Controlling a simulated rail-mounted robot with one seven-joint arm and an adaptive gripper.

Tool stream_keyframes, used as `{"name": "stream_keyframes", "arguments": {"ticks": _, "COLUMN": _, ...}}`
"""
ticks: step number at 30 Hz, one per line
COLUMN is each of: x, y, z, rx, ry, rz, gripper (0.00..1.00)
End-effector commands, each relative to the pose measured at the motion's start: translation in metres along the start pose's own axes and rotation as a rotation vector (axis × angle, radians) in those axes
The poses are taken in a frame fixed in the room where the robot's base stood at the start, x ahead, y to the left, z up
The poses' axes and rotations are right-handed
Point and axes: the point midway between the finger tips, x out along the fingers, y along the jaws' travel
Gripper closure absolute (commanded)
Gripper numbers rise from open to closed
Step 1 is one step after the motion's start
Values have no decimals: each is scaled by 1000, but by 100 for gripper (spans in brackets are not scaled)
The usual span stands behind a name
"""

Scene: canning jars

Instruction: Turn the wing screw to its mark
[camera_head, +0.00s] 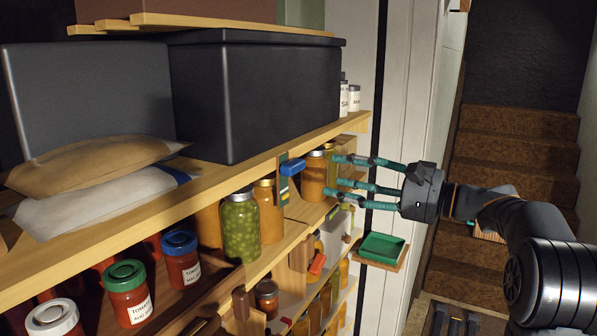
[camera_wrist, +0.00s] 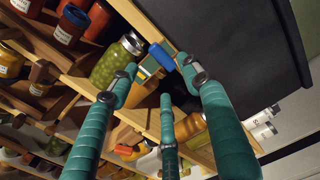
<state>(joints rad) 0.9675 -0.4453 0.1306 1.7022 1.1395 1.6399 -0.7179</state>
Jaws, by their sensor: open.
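A blue handle that looks like the wing screw (camera_head: 292,167) sticks out from a narrow upright plate (camera_head: 283,187) under the upper shelf edge. The plate has green and yellow parts; I cannot tell which is the mark. In the wrist view the blue wing screw (camera_wrist: 161,56) lies just beyond the fingertips, with the plate behind it. My gripper (camera_head: 342,180) has three teal fingers, spread open and empty, pointing left at the shelf. It is right of the wing screw and apart from it in the head view. It also shows in the wrist view (camera_wrist: 160,75).
A green-filled jar (camera_head: 240,228) and orange jars (camera_head: 313,176) stand beside the plate. The upper shelf board (camera_head: 230,177) runs above, carrying a dark bin (camera_head: 255,95). A red-orange handle (camera_head: 317,264) is lower down. A green tray (camera_head: 382,249) sits below my gripper.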

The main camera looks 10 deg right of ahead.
Motion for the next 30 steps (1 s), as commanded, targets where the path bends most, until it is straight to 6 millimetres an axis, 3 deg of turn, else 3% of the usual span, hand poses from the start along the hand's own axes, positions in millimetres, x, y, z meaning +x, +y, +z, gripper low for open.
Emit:
{"name": "stream_keyframes", "arguments": {"ticks": 5, "x": 13, "y": 0, "z": 0, "rx": -40, "ry": -2, "rz": 4, "gripper": 52}}
{"name": "stream_keyframes", "arguments": {"ticks": 18, "x": 88, "y": 1, "z": 0, "rx": -36, "ry": 0, "rz": 7, "gripper": 52}}
{"name": "stream_keyframes", "arguments": {"ticks": 30, "x": 104, "y": 4, "z": -1, "rx": -38, "ry": 3, "rz": 6, "gripper": 52}}
